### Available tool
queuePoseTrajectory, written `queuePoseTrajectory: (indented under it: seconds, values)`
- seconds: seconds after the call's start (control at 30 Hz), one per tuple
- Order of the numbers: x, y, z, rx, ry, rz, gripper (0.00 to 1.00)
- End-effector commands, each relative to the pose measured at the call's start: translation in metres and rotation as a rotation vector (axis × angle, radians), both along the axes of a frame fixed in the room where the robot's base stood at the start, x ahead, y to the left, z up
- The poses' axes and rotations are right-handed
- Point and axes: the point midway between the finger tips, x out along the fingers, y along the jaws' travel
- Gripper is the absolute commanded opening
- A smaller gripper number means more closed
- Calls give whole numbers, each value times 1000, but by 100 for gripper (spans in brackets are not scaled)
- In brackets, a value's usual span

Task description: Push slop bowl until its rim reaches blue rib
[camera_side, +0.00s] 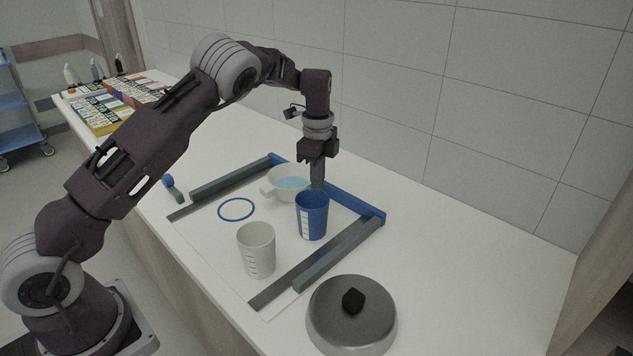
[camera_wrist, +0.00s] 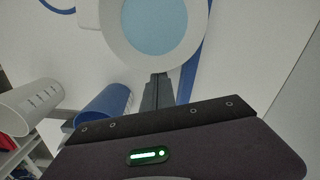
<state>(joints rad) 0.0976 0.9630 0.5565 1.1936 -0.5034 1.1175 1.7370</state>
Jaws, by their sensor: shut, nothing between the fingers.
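The slop bowl (camera_side: 270,183) is white with a side handle and pale blue liquid. It stands upright inside the frame on the counter. The blue rib (camera_side: 352,202) runs along the frame's back, wall side. In the wrist view the bowl's rim (camera_wrist: 112,38) appears right beside the blue rib (camera_wrist: 187,82); I cannot tell whether they touch. My gripper (camera_side: 317,186) is shut and empty, pointing down at the bowl's right side. In the wrist view its fingertips (camera_wrist: 157,80) are close to the rim; contact is unclear.
A blue measuring cup (camera_side: 312,218) stands just in front of my gripper, a white cup (camera_side: 257,252) nearer the front. A blue ring (camera_side: 236,209) lies left. Grey bars (camera_side: 340,254) bound the sides. A domed metal lid (camera_side: 335,330) sits at front right.

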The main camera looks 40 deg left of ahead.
Motion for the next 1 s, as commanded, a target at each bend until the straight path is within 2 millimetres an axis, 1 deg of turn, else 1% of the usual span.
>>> queuePoseTrajectory:
  seconds: [0.37,0.5,0.6,0.87,0.97,1.0]
  values:
    - [-1,4,0,0,0,1,0]
    - [-5,16,0,-1,0,4,0]
    - [-6,19,0,0,0,1,0]
    - [-5,17,0,0,-1,0,0]
    - [-2,8,0,0,-1,-3,0]
    - [0,2,0,-1,-1,-3,0]
